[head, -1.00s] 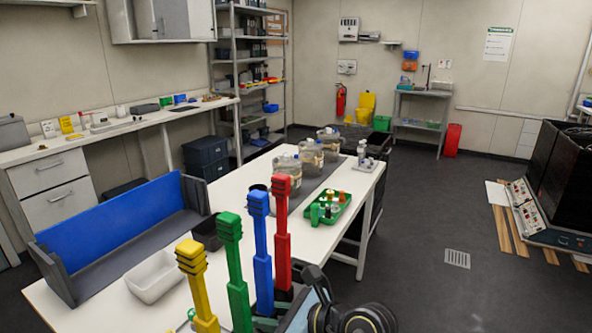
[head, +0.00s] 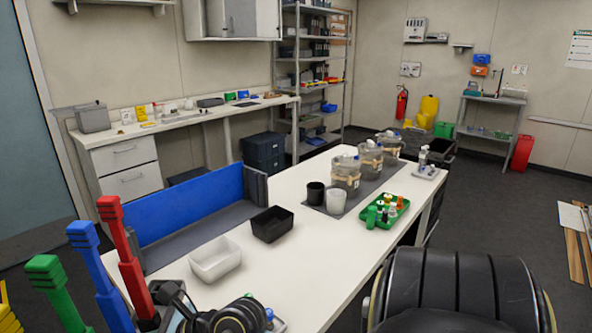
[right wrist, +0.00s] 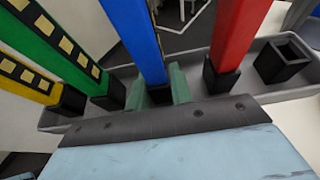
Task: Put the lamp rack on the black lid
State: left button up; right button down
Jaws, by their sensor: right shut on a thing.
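The lamp rack is a grey tray (right wrist: 255,88) in the right wrist view, carrying a red lamp (head: 128,262), a blue lamp (head: 92,262), a green lamp (head: 55,285) and a yellow lamp (head: 12,315). The lamps stand upright or slightly tilted at the lower left of the head view. An empty black socket (right wrist: 283,60) shows at one end. My right gripper (right wrist: 158,92) is shut on the rack beside the blue lamp's base. The rack's tray is largely hidden in the head view. I cannot identify the black lid now. My left gripper is out of view.
The white table (head: 300,265) holds a white bin (head: 215,260), a black bin (head: 272,223), a blue-backed grey stand (head: 190,205), jars (head: 346,172) and a green tray (head: 384,212). A wall bench (head: 180,122) stands behind. Open floor (head: 500,210) lies to the right.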

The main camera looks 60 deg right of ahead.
aim_at(410, 139)
jog(key=u, duration=0.2)
jog(key=i, duration=2.85)
jog(key=z, duration=1.7)
jog(key=i, duration=2.55)
jog(key=z, duration=1.05)
